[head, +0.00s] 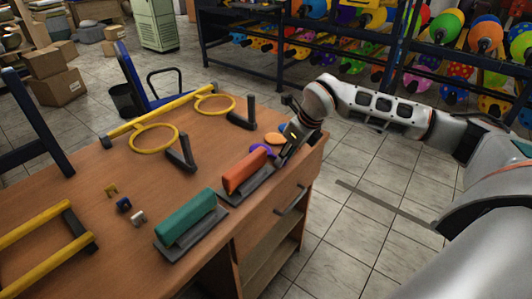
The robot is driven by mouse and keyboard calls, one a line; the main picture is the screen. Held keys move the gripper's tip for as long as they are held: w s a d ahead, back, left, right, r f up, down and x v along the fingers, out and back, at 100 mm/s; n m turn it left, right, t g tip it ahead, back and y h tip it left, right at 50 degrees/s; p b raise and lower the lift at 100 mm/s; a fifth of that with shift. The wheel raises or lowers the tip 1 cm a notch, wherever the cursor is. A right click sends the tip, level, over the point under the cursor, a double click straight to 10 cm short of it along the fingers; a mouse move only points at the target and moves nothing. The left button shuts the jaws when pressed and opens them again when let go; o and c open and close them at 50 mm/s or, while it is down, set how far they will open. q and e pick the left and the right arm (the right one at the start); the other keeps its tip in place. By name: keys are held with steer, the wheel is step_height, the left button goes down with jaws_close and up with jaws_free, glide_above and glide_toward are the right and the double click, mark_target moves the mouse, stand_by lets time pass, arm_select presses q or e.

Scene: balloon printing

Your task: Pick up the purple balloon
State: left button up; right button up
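A small flat purple piece, which looks like the purple balloon (256,149), lies on the wooden table (150,175) near its right end. It is partly hidden behind the orange-red block and my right gripper. My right gripper (281,158) points down at the table's right edge, just right of the purple balloon. I cannot tell whether it touches the balloon or whether its fingers are open. An orange piece (273,138) lies just beyond the purple one. My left gripper is out of view.
An orange-red block (244,171) and a teal block (186,219) stand on dark plates along the front edge. Yellow ring frames (154,138), black brackets (181,155) and small clips (124,205) occupy the table. Balloon racks (390,60) stand behind; tiled floor (350,220) is clear at right.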

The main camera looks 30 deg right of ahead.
steer(key=shift+w+f, duration=0.1)
steer(key=shift+f, duration=0.15)
steer(key=c, duration=0.5)
steer(key=shift+o, duration=0.2)
steer(key=shift+r, duration=0.15)
